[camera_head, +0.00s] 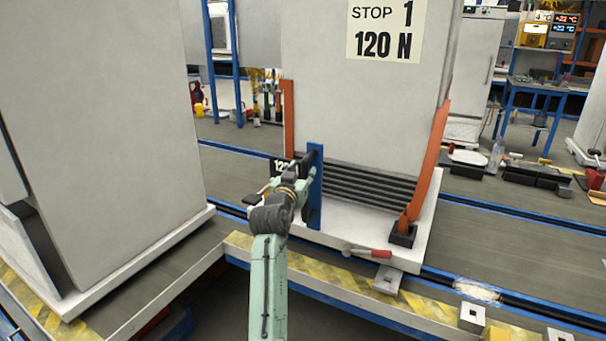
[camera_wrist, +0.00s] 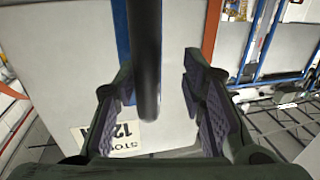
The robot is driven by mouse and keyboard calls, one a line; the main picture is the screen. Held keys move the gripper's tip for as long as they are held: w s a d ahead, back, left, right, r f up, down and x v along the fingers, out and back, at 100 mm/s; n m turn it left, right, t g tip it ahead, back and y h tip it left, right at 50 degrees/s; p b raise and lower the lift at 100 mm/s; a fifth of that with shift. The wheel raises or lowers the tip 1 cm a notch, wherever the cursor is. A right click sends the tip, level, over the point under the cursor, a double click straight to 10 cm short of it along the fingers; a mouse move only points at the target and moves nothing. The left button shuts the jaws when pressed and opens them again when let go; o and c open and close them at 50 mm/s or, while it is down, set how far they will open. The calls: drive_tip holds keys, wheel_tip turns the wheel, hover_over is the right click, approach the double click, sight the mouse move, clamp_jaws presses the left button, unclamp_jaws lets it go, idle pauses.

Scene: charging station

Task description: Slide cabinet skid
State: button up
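The grey cabinet (camera_head: 365,110) with a "STOP 1 120 N" sign (camera_head: 384,30) stands upright on a white skid (camera_head: 350,222). A blue post (camera_head: 315,195) rises at the skid's front left. A dark bar (camera_wrist: 147,50) runs between my gripper's fingers in the wrist view, with gaps showing on both sides. My gripper (camera_wrist: 158,100) is open around or just short of the bar; the depth is unclear. In the head view my gripper (camera_head: 286,184) is beside the blue post, and its fingers are partly hidden by my wrist.
Another large grey cabinet (camera_head: 100,130) stands close on the left on its own base. Orange posts (camera_head: 427,170) flank the skid. A red-handled part (camera_head: 370,252) lies on the skid's front edge. A yellow-black striped edge (camera_head: 350,285) runs in front. Tools lie at the right.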

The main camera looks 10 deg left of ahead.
drive_tip(key=shift+d, duration=0.2)
drive_tip(key=s+a, duration=0.1)
drive_tip(key=s, duration=1.1)
drive_tip(key=shift+a, duration=0.25)
